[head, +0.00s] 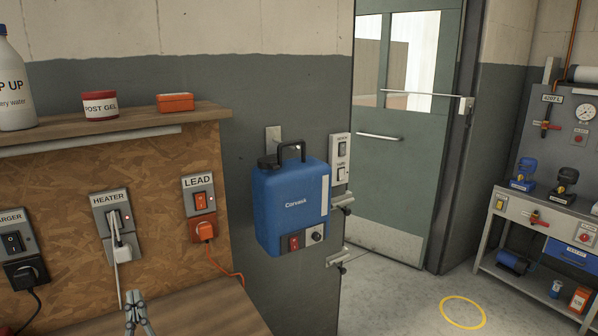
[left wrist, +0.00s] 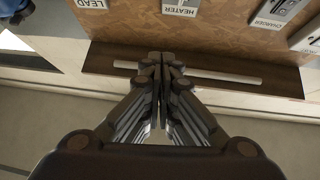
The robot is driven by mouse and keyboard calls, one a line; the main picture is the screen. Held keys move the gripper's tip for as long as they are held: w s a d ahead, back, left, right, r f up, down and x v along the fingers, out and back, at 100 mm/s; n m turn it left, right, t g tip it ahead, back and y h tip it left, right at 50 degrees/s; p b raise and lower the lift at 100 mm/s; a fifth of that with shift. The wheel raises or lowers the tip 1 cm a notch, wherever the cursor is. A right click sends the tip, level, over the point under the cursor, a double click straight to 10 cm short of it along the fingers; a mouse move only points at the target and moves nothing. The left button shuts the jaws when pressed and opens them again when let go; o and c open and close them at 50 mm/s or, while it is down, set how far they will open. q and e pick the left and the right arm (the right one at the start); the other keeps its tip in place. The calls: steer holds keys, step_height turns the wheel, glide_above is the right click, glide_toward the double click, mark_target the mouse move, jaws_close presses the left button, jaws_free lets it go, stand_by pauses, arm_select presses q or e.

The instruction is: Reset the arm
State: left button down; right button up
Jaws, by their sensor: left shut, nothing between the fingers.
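My left gripper (head: 134,297) shows at the bottom edge of the head view, in front of the wooden bench top. Its fingers are together with nothing between them. In the left wrist view the same gripper (left wrist: 161,60) points away from the camera, its two fingertips meeting. The view is upside down, with the socket labels inverted beyond the fingers. My right gripper and arm are not in view.
A wooden bench top (head: 205,312) lies under the left gripper. The board behind carries a HEATER socket (head: 112,214) and LEAD socket (head: 199,196) with an orange cord. A blue case (head: 290,208) hangs on the wall. A shelf (head: 120,127) juts out above. Open floor lies right.

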arm_select(q)
steer(key=w+d+f+m+g+h, duration=0.1)
steer(key=d+f+m+g+h, duration=0.2)
steer(key=d+f+m+h, duration=0.55)
steer(key=s+d+f+g+h, duration=0.6)
steer(key=s+d+f, duration=0.1)
steer(key=s+a+f+n+g+y, duration=0.15)
steer(key=s+g, duration=0.25)
steer(key=s, duration=0.4)
steer(key=s+f+g+y, duration=0.1)
steer(key=s+f+g, duration=0.2)
steer(key=s, duration=0.4)
steer(key=s+a+f+n+g+y, duration=0.1)
steer(key=s+f+g, duration=0.25)
steer(key=s, duration=0.45)
step_height(320, 180, down, 26)
steer(key=s+g, duration=0.2)
steer(key=s, duration=0.1)
steer(key=s+a+f+g, duration=0.1)
steer(key=s+a+f, duration=0.2)
steer(key=s+f, duration=1.3)
steer(key=shift+s+a+m, duration=0.2)
steer(key=shift+m, duration=0.2)
steer(key=shift+s, duration=0.1)
